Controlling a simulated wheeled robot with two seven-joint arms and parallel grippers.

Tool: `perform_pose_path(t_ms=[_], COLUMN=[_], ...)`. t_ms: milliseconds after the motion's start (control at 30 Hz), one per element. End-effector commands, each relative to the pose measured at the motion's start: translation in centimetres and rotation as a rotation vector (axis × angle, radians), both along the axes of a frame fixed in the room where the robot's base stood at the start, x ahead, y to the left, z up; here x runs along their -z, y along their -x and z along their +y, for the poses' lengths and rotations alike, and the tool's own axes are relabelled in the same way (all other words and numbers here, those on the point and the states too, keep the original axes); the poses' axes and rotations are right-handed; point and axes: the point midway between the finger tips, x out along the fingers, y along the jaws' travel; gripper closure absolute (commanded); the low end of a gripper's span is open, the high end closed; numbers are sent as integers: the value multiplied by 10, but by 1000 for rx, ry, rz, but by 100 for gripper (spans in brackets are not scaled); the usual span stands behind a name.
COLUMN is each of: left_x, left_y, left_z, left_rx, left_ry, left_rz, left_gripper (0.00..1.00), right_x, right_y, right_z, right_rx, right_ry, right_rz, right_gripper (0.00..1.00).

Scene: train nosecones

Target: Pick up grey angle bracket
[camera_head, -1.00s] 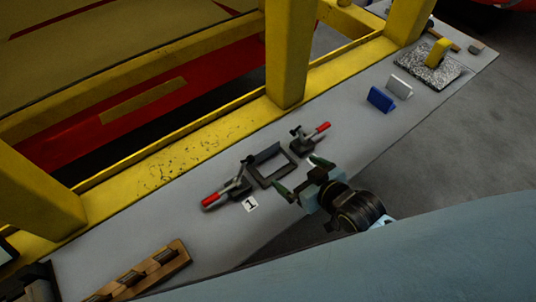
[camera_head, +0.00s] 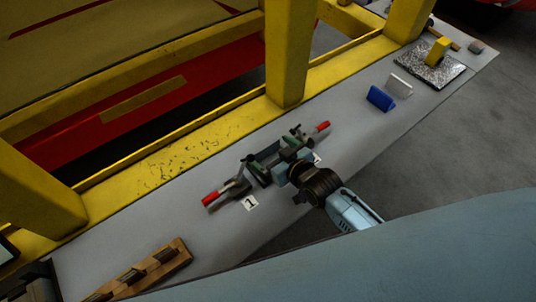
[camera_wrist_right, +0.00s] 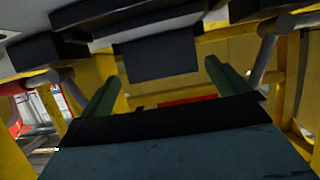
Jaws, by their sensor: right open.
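A dark grey angled piece, which looks like the grey angle bracket (camera_head: 267,151), sits in the fixture between two red-handled clamps. In the right wrist view a dark grey plate (camera_wrist_right: 160,60) of it shows ahead, between the fingers. My right gripper (camera_head: 273,158) is over the fixture, its green fingers open on either side of the piece. The wrist view shows the gripper (camera_wrist_right: 164,88) open too, with no clear contact. The gripper hides most of the fixture in the head view.
A left clamp (camera_head: 228,192) and a right clamp (camera_head: 318,129) flank the fixture closely. Farther right are a blue bracket (camera_head: 380,98), a whitish bracket (camera_head: 400,86) and a yellow part (camera_head: 438,50). A wooden block (camera_head: 150,270) lies front left. A yellow post (camera_head: 288,55) stands behind.

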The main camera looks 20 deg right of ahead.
Motion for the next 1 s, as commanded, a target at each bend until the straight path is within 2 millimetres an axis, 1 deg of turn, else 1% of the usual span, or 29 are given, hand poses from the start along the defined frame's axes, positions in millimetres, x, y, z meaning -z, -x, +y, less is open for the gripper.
perform_pose_path(t_ms=[133, 233, 333, 567, 900, 1000], left_x=[0, 0, 0, 0, 0, 0], left_y=[0, -1, -1, -1, -1, -1], left_z=[0, 0, 0, 0, 0, 0], left_rx=[0, 0, 1, 1, 1, 1], left_ry=[0, 0, 0, 0, 0, 0], left_rz=[-1, -1, -1, -2, -2, -2], left_gripper=[64, 64, 64, 64, 64, 64], right_x=[9, 13, 15, 15, 15, 14], right_y=[-17, -25, -28, -28, -28, -28], right_z=[8, 11, 13, 13, 12, 12], right_rx=[1, 1, 1, 1, 1, 1], right_ry=[1, 1, 1, 0, 0, 1], right_rz=[-2, -1, -1, -1, 0, -2], right_gripper=[0, 0, 0, 0, 44, 45])
